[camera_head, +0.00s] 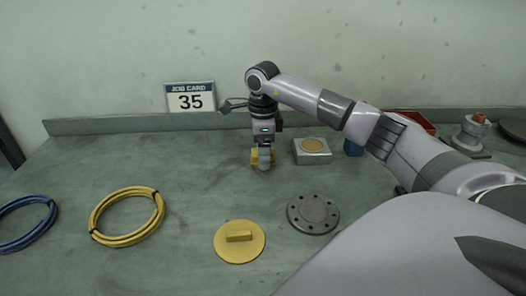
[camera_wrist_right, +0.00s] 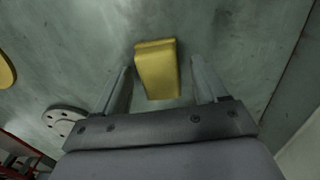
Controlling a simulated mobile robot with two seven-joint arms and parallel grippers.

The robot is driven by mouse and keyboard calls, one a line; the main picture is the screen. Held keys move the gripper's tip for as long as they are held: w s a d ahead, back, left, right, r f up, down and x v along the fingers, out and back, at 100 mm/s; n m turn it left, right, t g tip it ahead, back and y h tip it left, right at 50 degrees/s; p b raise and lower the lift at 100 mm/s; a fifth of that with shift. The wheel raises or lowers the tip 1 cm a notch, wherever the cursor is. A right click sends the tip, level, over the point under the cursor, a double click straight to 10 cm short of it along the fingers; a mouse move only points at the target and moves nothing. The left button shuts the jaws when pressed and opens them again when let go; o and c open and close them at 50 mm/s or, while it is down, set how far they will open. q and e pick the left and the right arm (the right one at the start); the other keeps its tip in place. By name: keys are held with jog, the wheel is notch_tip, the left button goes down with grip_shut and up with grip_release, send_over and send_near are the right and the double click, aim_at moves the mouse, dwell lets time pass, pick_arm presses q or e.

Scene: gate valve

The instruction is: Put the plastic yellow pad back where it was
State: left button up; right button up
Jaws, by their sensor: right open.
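My right gripper (camera_head: 264,167) points down over the workbench. Its open fingers straddle a yellow block (camera_head: 254,157). In the right wrist view the yellow block (camera_wrist_right: 157,72) lies between the fingertips (camera_wrist_right: 160,80), with a gap on each side. The gripper hides much of the block in the head view. A yellow disc with a raised bar (camera_head: 239,241) lies nearer on the bench. My left gripper is not in view.
A grey flange (camera_head: 313,214) lies front right of the gripper. A yellow cable coil (camera_head: 127,216) and a blue coil (camera_head: 27,222) lie left. A job card reading 35 (camera_head: 191,97) stands behind. A blue item (camera_head: 353,148) and red tray (camera_head: 420,122) are right.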

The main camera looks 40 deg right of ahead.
notch_tip(320, 180, up, 12)
jog(key=shift+f, duration=0.15)
dwell(0.7)
